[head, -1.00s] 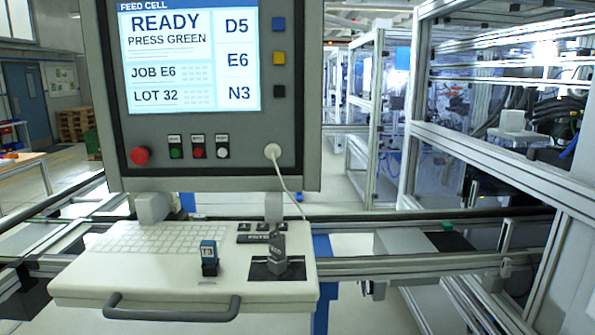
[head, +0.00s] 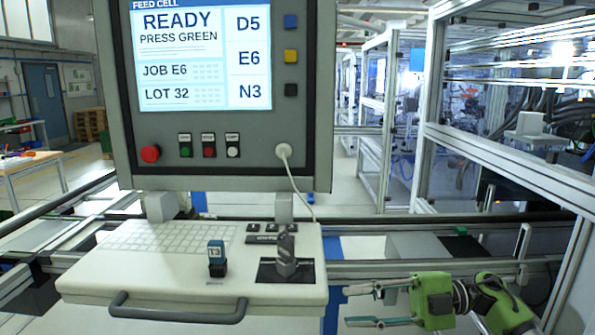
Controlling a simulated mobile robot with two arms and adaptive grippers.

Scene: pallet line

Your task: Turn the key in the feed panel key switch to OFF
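The feed panel (head: 218,186) stands ahead with a lit screen (head: 205,60) reading READY, PRESS GREEN. On the white shelf below it, a grey upright piece with a dark tag-like part (head: 286,262) sits on a black plate (head: 314,272); it looks like the key in its switch, but its setting is too small to read. A blue-topped tagged piece (head: 216,254) stands left of it. My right gripper (head: 349,306), green with grey fingers, is open and empty, right of the shelf's right edge and apart from the key. My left gripper is out of view.
A red button (head: 150,154) and small green, red and white buttons line the panel's lower face. A white cable hangs from a round plug (head: 284,150) towards the shelf. A handle (head: 178,311) runs along the shelf front. Rails and a framed cell stand at right.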

